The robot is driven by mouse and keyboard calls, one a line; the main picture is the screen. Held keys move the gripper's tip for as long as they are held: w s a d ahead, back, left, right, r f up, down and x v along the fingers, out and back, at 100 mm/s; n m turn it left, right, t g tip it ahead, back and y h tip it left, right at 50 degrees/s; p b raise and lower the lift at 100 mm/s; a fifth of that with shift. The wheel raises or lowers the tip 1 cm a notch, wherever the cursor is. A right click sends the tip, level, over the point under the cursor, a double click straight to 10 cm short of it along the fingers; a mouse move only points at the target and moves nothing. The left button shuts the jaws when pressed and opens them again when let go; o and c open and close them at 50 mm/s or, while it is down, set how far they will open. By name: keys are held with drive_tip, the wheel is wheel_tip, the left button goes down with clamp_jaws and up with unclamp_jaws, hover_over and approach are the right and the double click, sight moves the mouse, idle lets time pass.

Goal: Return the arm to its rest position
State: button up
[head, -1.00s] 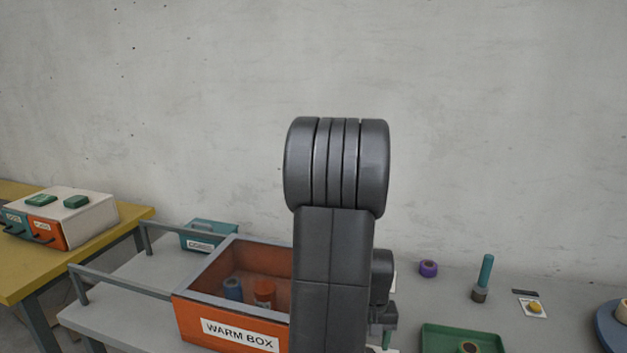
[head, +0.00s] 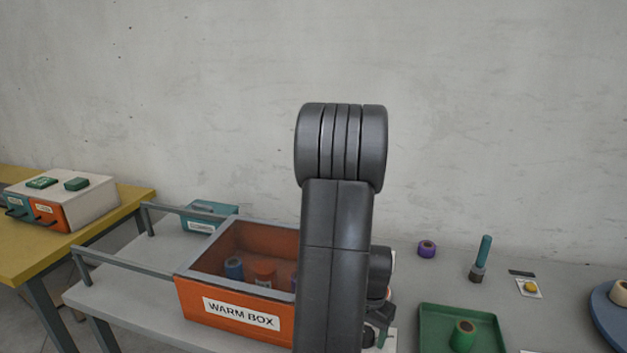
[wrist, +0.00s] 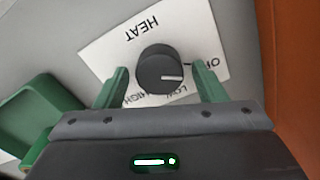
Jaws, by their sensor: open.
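My arm stands upright in the middle of the head view, its rounded dark joint at the top. My gripper (head: 380,338) is low beside the arm, mostly hidden by it. In the wrist view my gripper (wrist: 160,66) is open, its two green fingers spread. A round black knob (wrist: 162,70) with a white line shows between the fingers, on a white card (wrist: 106,52) marked HEAT, LOW, HIGH and a partly hidden word. I see no finger touching the knob; the height gap cannot be told.
The orange WARM BOX (head: 190,303), holding several spools, is left of my arm. A green tray (head: 428,318) with a spool is on the right. The wall is behind.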

drive_tip(key=m, duration=0.4)
drive_tip(key=shift+p, duration=0.35)
drive_tip(key=shift+r+m, duration=0.25)
drive_tip(key=shift+m, duration=0.15)
drive_tip(key=shift+r, duration=1.65)
drive_tip(key=shift+s, duration=0.2)
